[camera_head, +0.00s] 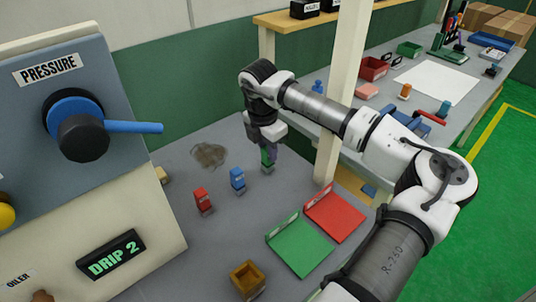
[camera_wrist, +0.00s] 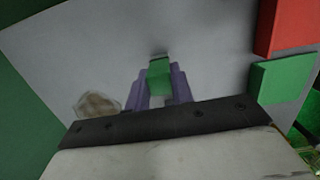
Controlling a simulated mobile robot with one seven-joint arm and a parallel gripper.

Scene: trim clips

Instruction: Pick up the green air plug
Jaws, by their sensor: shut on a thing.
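The green air plug (camera_head: 267,157) is between the fingers of my gripper (camera_head: 268,153), at the far side of the grey bench. In the wrist view the green plug (camera_wrist: 159,76) sits between the two purple fingers of my gripper (camera_wrist: 160,88), which are shut on it. A small grey part shows at the plug's far end. I cannot tell whether the plug touches the bench. A blue plug (camera_head: 237,179) and a red plug (camera_head: 202,199) stand upright on the bench to its left.
A green tray (camera_head: 300,247) and a red tray (camera_head: 336,214) lie at the bench's right. A brown open box (camera_head: 247,279) is at the front. A dark stain (camera_head: 209,155) marks the bench top. A panel with a blue PRESSURE lever (camera_head: 133,127) stands at left. A cream post (camera_head: 342,90) rises behind my arm.

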